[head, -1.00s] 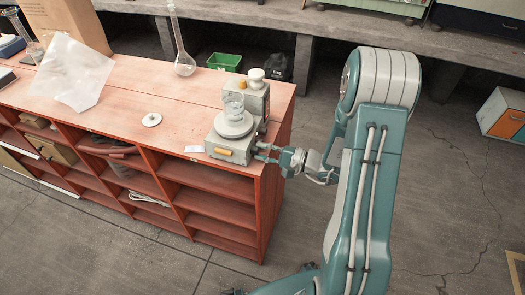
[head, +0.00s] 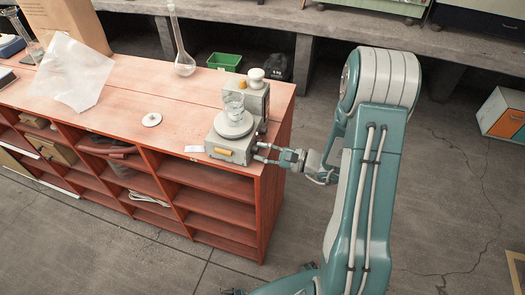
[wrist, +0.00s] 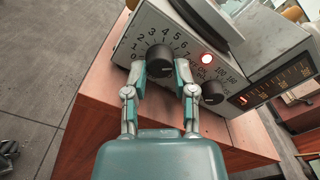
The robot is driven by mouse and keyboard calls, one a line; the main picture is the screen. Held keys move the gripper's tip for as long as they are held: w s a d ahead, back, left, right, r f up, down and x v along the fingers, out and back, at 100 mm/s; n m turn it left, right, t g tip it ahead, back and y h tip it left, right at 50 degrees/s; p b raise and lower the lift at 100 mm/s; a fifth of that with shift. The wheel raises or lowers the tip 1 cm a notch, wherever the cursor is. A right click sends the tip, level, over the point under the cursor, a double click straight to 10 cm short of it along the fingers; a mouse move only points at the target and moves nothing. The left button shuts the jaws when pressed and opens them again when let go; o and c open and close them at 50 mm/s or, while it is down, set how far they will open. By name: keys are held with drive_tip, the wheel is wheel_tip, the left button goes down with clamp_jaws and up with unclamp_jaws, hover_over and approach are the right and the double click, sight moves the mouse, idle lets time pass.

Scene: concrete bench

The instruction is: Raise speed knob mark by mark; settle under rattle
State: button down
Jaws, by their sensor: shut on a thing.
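The numbered speed knob (wrist: 159,58) is round and black on the sloping grey front of the stirrer (head: 230,149). My gripper (wrist: 160,72) has one fingertip on each side of this knob and is shut on it. The dial numbers fan around the knob's upper side; its pointer is too small to read surely. A second black knob (wrist: 212,93) sits to the right, outside the fingers. In the head view, my gripper (head: 258,152) meets the stirrer's right side. A glass beaker (head: 233,107) stands on the round plate.
The stirrer stands near the right end of the reddish wooden shelf bench (head: 110,115). A white disc (head: 152,120), a long-necked flask (head: 184,62) and a clear sheet (head: 75,72) lie or stand to its left. Open floor (head: 440,200) lies right.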

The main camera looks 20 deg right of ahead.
drive_tip(key=shift+c, duration=2.2)
unclamp_jaws()
drive_tip(key=shift+d, duration=0.1)
drive_tip(key=v, duration=1.1)
drive_tip(key=shift+s+d, duration=0.25)
drive_tip(key=shift+d, duration=0.05)
drive_tip(key=shift+f, duration=0.1)
